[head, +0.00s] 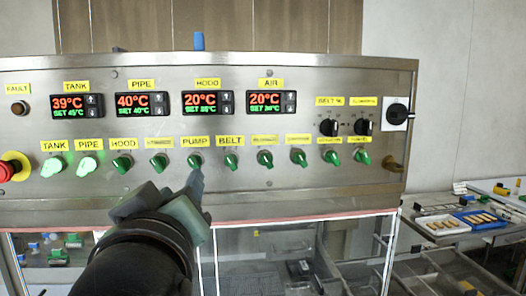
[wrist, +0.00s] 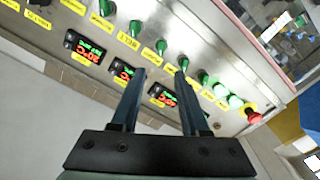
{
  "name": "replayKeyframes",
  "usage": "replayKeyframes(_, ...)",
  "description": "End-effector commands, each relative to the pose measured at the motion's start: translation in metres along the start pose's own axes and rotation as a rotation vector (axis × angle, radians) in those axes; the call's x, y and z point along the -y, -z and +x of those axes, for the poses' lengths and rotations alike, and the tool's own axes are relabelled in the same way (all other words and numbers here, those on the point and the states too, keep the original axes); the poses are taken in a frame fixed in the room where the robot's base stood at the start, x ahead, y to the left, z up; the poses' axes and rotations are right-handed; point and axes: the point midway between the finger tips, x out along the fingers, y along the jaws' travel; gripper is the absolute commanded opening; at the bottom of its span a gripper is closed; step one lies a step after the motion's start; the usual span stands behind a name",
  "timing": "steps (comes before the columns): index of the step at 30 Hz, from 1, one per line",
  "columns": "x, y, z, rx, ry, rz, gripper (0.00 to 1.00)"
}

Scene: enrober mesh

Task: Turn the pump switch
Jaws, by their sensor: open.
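The pump switch (head: 195,161) is a green knob under the yellow PUMP label, in the lower row of the steel control panel. It is darker than the brightly lit TANK (head: 55,167) and PIPE (head: 86,166) switches. My gripper (head: 193,186) is open, just below and in front of the pump switch in the head view. In the wrist view, the two fingers of my gripper (wrist: 161,75) point at the panel, and the pump switch (wrist: 161,47) shows beyond the gap between their tips. No contact is visible; the exact distance is hard to tell.
The BELT switch (head: 230,161) and other green knobs stand close on both sides. Temperature displays (head: 141,104) sit above. A red stop button (head: 14,167) is at the far left, a black rotary switch (head: 398,112) at the right. A side table (head: 425,215) holds trays.

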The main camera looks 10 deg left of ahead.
Motion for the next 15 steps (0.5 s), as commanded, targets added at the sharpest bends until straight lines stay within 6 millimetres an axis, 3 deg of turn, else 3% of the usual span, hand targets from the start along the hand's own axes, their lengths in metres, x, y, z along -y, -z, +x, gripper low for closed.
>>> replayKeyframes(15,-0.002,0.002,0.093,0.000,-0.001,0.003,0.45)
